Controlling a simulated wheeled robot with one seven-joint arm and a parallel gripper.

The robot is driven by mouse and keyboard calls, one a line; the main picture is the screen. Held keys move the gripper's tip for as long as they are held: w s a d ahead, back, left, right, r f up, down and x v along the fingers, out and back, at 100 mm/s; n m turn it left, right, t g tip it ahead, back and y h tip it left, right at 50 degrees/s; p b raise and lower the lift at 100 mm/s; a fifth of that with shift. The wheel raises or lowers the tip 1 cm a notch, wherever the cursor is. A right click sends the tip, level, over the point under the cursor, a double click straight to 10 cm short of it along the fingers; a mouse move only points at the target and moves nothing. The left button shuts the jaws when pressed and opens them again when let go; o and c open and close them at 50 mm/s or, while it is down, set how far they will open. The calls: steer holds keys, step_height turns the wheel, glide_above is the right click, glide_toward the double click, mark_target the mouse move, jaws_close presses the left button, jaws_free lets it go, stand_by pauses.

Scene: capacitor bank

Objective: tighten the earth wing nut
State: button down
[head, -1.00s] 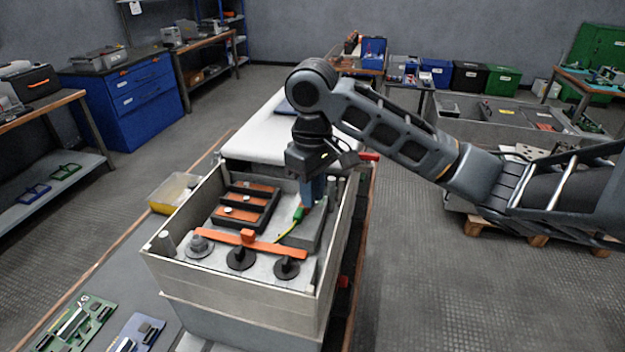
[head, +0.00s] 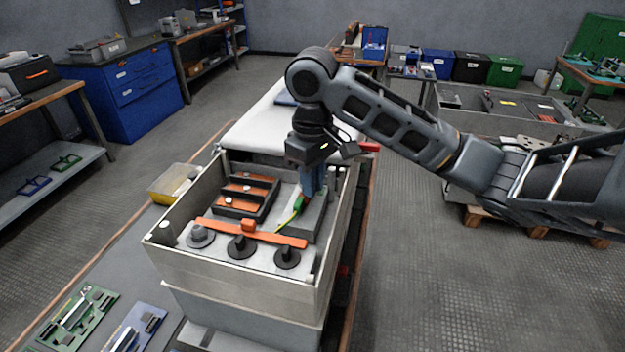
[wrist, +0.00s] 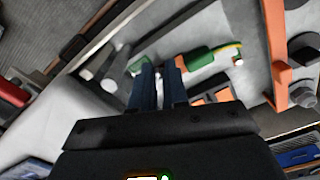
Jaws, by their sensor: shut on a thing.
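My gripper (head: 309,192) points down into the open-topped grey box (head: 225,283), at its back right, with its blue fingers over a grey block (head: 311,220). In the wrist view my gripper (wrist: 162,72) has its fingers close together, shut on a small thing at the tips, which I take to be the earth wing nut. The fingers mostly hide it, and its wings cannot be made out. A green connector (head: 299,204) with a green-yellow earth lead (head: 286,220) lies right beside the fingertips; the connector also shows in the wrist view (wrist: 197,58).
An orange bar (head: 268,236) crosses the box in front of the gripper, above several dark round posts (head: 241,247). A black rack with orange strips (head: 247,193) stands to the left. The box walls rise close around. A yellow tray (head: 172,184) sits outside left.

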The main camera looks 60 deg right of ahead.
steer(key=c, duration=1.1)
jaws_free()
steer(key=shift+f+b, duration=0.15)
steer(key=shift+b, duration=0.3)
